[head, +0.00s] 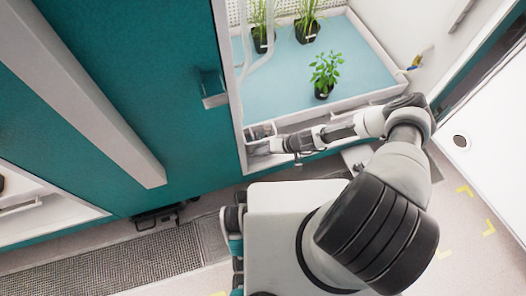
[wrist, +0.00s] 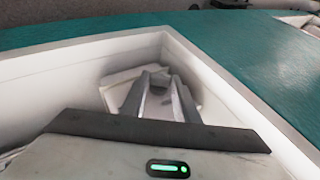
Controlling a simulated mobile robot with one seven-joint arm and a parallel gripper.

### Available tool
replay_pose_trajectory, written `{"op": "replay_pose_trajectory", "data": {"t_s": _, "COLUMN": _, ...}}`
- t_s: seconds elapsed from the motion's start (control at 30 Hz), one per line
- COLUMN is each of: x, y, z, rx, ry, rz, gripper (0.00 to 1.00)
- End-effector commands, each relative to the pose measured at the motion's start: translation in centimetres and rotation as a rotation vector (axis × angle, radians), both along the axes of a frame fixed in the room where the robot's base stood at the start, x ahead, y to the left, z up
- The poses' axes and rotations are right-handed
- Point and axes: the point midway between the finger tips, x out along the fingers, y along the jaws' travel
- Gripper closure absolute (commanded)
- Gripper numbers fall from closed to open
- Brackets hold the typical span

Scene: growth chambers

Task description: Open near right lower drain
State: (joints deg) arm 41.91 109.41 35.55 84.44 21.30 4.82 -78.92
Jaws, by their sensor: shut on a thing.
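My gripper (head: 258,147) reaches low across the front of the growth chamber to its left front corner in the head view. In the wrist view its two grey fingers (wrist: 160,90) point into the corner of a white-walled recess and are shut on a small pale part there, taken to be the drain (wrist: 122,80). The fingers and the gripper body hide most of it, so its shape and whether it is open or shut cannot be told. In the head view the same corner is small and partly covered by my gripper.
A blue tray (head: 284,80) with potted plants (head: 324,75) stands just behind my arm. A valve with yellow and blue parts (head: 416,63) is on the right wall. A teal panel with a handle (head: 212,88) is to the left. A floor grating (head: 110,245) lies below.

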Motion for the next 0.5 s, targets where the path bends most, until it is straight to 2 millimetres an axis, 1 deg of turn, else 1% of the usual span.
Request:
{"op": "replay_pose_trajectory", "data": {"t_s": 0.3, "x": 0.17, "y": -0.54, "z": -0.5, "rx": 0.21, "ry": 0.061, "rz": -0.004, "gripper": 0.95}}
{"op": "replay_pose_trajectory", "data": {"t_s": 0.5, "x": 0.17, "y": -0.61, "z": -0.68, "rx": 0.316, "ry": 0.092, "rz": 0.0, "gripper": 0.95}}
